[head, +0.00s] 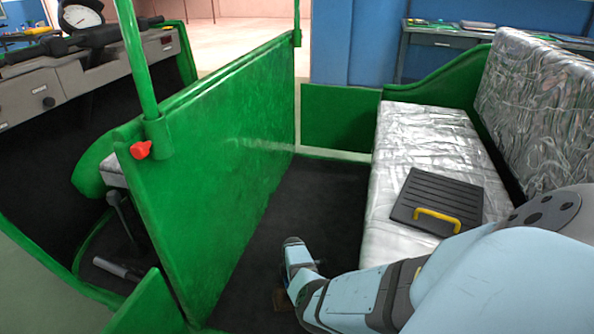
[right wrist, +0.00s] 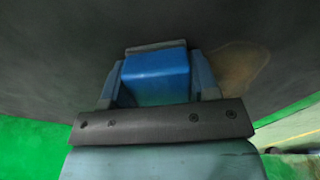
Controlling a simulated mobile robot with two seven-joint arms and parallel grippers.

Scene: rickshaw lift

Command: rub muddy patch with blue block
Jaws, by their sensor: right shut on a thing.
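My right gripper (right wrist: 156,58) is shut on the blue block (right wrist: 157,80), which sits between its two fingers in the right wrist view. The brown muddy patch (right wrist: 240,66) lies on the dark floor just right of the fingers there. The block covers the floor behind it, so I cannot tell whether it touches. In the head view my right arm reaches down to the floor from the right, and its wrist hides most of the gripper. A small brownish bit of the patch (head: 281,298) shows beside the wrist. My left gripper is not in view.
A green partition panel (head: 215,165) stands left of my right arm. A silver bench seat (head: 425,140) is on the right, with a black board with a yellow handle (head: 436,197) lying on it. The dark floor (head: 325,195) between them is clear.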

